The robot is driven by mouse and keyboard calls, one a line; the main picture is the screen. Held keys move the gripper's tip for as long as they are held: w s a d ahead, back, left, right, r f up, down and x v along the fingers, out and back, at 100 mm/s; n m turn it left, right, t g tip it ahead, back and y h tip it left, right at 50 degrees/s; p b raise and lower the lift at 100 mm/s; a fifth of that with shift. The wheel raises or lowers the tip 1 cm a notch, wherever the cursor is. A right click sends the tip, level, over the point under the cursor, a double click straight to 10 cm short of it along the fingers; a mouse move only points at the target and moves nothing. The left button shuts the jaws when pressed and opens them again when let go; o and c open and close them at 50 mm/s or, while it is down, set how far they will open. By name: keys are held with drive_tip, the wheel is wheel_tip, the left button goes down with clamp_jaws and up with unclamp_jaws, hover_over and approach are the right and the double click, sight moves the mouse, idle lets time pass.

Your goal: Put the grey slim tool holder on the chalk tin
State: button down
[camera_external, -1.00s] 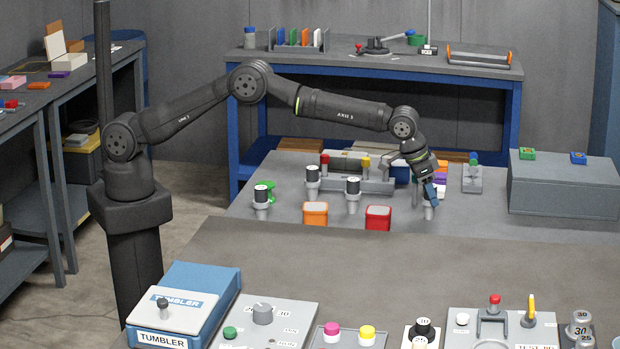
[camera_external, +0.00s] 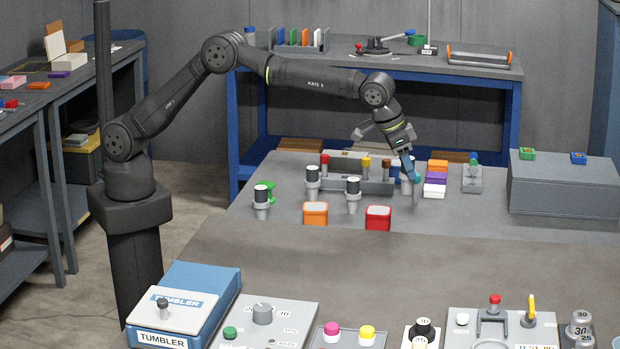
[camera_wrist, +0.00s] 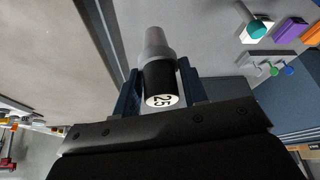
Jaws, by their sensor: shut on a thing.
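My gripper (camera_external: 408,172) is shut on a slim tool holder (camera_wrist: 158,55), with its blue fingers on either side. It has a grey tapered body and a black end with a white disc marked 25. In the outside view the held holder (camera_external: 405,184) is mostly behind the fingers and appears above the grey table. A small white box (camera_external: 434,191), the chalk-coloured one, lies to the right of my gripper, in a row with a purple box (camera_external: 435,178) and an orange box (camera_external: 438,165). I cannot tell for sure that the white box is the chalk tin.
A teal-topped grey piece (camera_wrist: 256,30) stands beside the white box. Three black-topped holders, one of them (camera_external: 353,195), stand to the left. An orange tin (camera_external: 316,224) and a red tin (camera_external: 378,224) stand in front. A grey case (camera_external: 563,190) is at right.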

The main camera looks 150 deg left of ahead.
drive_tip(key=s+a+r+n+g, duration=0.1)
drive_tip(key=s+a+r+n, duration=0.3)
drive_tip(key=s, duration=0.6)
drive_tip(key=s+a+r, duration=0.2)
drive_tip(key=s+a, duration=0.4)
drive_tip(key=s, duration=0.5)
hover_over(399, 163)
wheel_tip(399, 163, down, 7)
drive_tip(key=shift+a+f+y, duration=0.1)
drive_tip(key=shift+f+y, duration=0.3)
drive_tip(key=shift+f, duration=1.4)
drive_tip(key=c, duration=0.9)
unclamp_jaws()
drive_tip(key=shift+f, duration=0.2)
drive_tip(key=shift+o, duration=0.2)
drive_tip(key=shift+r, duration=0.15)
drive_tip(key=w+v, duration=0.1)
drive_tip(key=v, duration=1.1)
drive_tip(key=shift+s, duration=0.35)
